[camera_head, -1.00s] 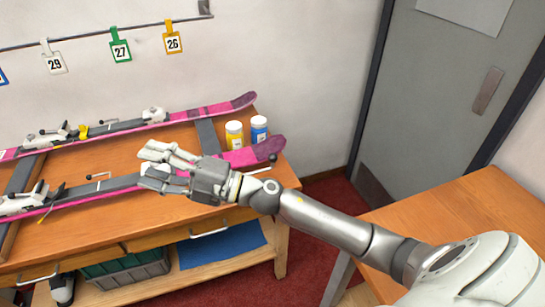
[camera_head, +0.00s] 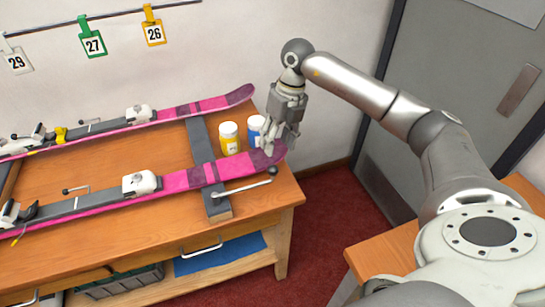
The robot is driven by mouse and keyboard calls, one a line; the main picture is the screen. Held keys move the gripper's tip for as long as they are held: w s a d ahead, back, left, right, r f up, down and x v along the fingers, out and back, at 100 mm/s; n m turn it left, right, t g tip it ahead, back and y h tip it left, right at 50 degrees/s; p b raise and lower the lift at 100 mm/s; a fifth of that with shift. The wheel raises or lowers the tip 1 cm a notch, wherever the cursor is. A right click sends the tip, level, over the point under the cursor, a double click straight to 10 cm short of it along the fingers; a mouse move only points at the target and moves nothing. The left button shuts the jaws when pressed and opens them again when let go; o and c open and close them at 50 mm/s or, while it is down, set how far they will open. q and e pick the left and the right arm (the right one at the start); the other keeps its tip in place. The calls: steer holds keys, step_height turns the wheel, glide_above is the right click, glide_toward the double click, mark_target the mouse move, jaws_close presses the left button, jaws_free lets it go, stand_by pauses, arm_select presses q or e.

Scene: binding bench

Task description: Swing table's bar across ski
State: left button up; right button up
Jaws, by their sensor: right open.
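The wooden table (camera_head: 130,237) carries two pink skis. The near ski (camera_head: 195,177) has a dark purple tip at the right, and the far ski (camera_head: 190,110) lies behind it. A thin metal bar (camera_head: 240,188) lies in front of the near ski, close to its right end, pointing right. A black ball knob (camera_head: 272,170) shows near the bar's right end. My right gripper (camera_head: 280,150) points down over the near ski's tip, open with nothing in it, and hides part of the tip. It is above and behind the knob. My left gripper is not in view.
A yellow jar (camera_head: 229,138) and a blue jar (camera_head: 255,131) stand between the skis, close to my right gripper. A dark crossbar (camera_head: 219,205) runs under the skis. Number tags hang on the wall rail. A second table (camera_head: 385,255) is at the right.

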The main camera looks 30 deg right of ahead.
mark_target(274, 166)
steer(key=p+x, duration=0.1)
steer(key=x, duration=0.1)
steer(key=s+x, duration=0.1)
steer(key=x, duration=0.2)
steer(key=shift+a+r+p, duration=0.1)
steer(key=shift+a+p, duration=0.15)
steer(key=shift+p, duration=0.1)
steer(key=x, duration=0.3)
steer(key=shift+w+d+p, duration=0.15)
steer(key=shift+d+p, duration=0.05)
steer(key=shift+p, duration=0.15)
steer(key=shift+x, duration=1.1)
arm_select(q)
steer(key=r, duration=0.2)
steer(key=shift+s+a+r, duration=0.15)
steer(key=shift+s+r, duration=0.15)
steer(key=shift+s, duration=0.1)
arm_select(e)
steer(key=c, duration=0.4)
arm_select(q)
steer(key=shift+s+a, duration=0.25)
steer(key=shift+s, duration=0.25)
arm_select(e)
jaws_close()
